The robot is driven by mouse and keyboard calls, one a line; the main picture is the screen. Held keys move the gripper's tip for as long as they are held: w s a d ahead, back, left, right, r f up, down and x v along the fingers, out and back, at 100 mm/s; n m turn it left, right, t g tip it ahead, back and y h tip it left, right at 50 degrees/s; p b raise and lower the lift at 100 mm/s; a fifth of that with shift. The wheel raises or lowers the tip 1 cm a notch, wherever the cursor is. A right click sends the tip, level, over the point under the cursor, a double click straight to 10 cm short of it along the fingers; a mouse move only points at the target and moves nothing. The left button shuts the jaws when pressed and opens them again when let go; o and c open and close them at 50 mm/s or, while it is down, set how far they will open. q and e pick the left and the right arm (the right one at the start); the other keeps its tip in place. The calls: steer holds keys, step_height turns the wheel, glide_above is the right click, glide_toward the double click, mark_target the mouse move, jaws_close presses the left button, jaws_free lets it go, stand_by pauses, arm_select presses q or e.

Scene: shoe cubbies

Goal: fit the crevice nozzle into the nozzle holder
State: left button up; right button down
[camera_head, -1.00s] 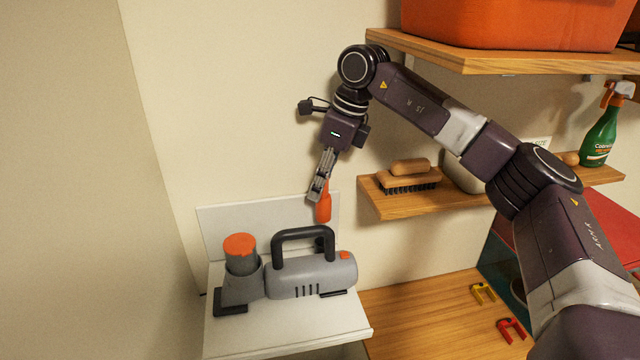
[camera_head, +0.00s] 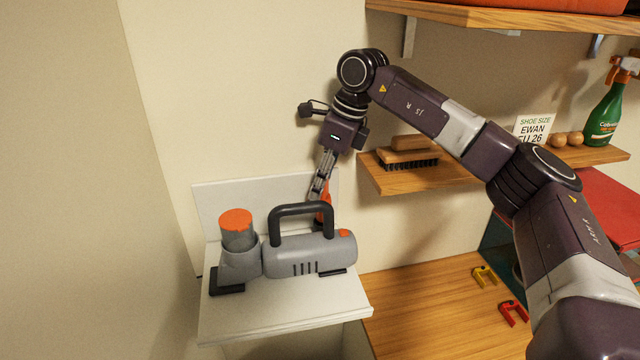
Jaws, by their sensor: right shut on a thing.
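The orange crevice nozzle (camera_head: 326,204) hangs below my right gripper (camera_head: 320,192), which is shut on it. The nozzle is just behind the black handle of the grey handheld vacuum (camera_head: 310,252), which stands on a white shelf (camera_head: 270,310). The nozzle's lower end is hidden behind the handle and body. The nozzle holder cannot be made out clearly; a dark part behind the handle is mostly covered, so I cannot tell whether the nozzle touches or enters it. My left gripper is not in view.
The vacuum's grey canister with an orange top (camera_head: 237,222) stands left of the nozzle. A wooden shelf with brushes (camera_head: 408,158) is close on the right. Yellow (camera_head: 484,275) and red (camera_head: 513,312) clips lie on the wooden surface below. The white shelf's front is clear.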

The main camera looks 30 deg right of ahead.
steer(key=shift+w+d+r+p, duration=0.2)
steer(key=shift+w+r+p, duration=0.3)
steer(key=shift+r+p, duration=0.1)
stand_by(1.4)
steer(key=shift+s+f, duration=0.1)
steer(key=shift+f, duration=0.15)
stand_by(0.4)
steer(key=shift+s+f+b, duration=0.1)
steer(key=shift+f+b, duration=0.2)
steer(key=shift+b, duration=0.05)
steer(key=shift+s+f, duration=0.1)
steer(key=shift+f, duration=0.25)
steer(key=shift+p, duration=0.55)
